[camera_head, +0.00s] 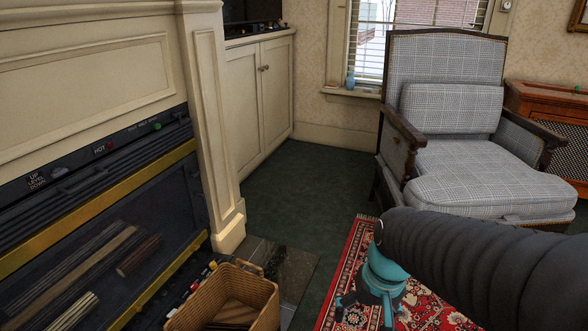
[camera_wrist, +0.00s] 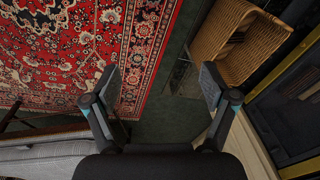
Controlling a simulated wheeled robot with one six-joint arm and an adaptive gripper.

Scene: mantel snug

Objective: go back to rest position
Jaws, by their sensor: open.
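My gripper (camera_wrist: 158,84) is open in the wrist view, its two dark fingers wide apart with nothing between them. It points down over the dark green carpet (camera_wrist: 160,128) and the edge of the red patterned rug (camera_wrist: 85,50). In the head view my gripper (camera_head: 370,302) shows in teal at the bottom, above the rug (camera_head: 340,285), partly hidden by my dark arm.
A wicker basket (camera_head: 245,290) stands by the fireplace (camera_head: 100,240) at the lower left. A grey checked armchair (camera_head: 460,165) stands at the right beyond my arm. Open green carpet (camera_head: 310,185) lies between the cream cabinet (camera_head: 262,95) and the armchair.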

